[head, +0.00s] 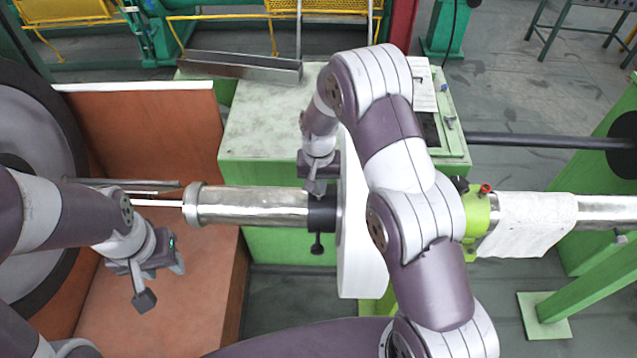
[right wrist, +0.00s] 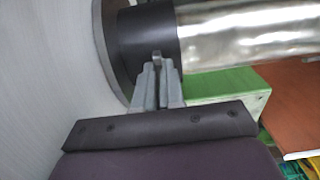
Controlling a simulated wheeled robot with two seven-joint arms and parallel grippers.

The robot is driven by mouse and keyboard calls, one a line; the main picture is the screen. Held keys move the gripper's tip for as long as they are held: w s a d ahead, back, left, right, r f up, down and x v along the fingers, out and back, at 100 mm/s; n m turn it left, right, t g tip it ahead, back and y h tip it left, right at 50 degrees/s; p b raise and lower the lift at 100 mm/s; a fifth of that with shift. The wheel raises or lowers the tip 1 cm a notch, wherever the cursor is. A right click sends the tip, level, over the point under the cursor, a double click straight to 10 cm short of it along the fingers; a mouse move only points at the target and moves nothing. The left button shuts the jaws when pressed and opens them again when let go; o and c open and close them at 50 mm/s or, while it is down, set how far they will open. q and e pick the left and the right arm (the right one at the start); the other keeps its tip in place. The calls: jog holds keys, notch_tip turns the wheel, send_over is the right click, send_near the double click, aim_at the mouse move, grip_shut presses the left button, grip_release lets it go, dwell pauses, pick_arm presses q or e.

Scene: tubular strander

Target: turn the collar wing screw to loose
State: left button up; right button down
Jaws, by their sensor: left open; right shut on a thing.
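The black collar (head: 322,214) sits around the shiny metal tube, against the white round flange. My right gripper (head: 316,190) reaches down onto the top of the collar. In the right wrist view its grey fingers (right wrist: 158,85) are shut on a small grey piece, seemingly the collar wing screw (right wrist: 157,57), at the black collar (right wrist: 150,35). The fingers hide most of this screw. A dark knobbed screw (head: 317,246) hangs below the collar, apart from the gripper. My left gripper (head: 163,280) is open and empty, left of and below the tube's end.
The metal tube (head: 255,206) runs left from the collar. The white flange (head: 360,235) stands close on the collar's right. A green cabinet (head: 262,130) lies behind, with a metal channel (head: 240,68) on it. An orange panel (head: 150,125) and a large dark wheel (head: 50,110) stand at left.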

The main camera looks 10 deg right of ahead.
jog(key=shift+w, duration=0.15)
jog(key=n+b, duration=0.2)
jog(key=shift+f+n, duration=0.1)
jog(key=shift+n, duration=0.2)
jog(key=n+b, duration=0.1)
jog(key=n, duration=0.2)
jog(key=shift+n+b, duration=0.55)
jog(key=shift+n, duration=0.35)
jog(key=shift+r, duration=0.2)
jog(key=c, duration=1.3)
grip_release()
jog(key=shift+o, duration=0.3)
jog(key=shift+w+f, duration=0.15)
jog(key=shift+w, duration=0.05)
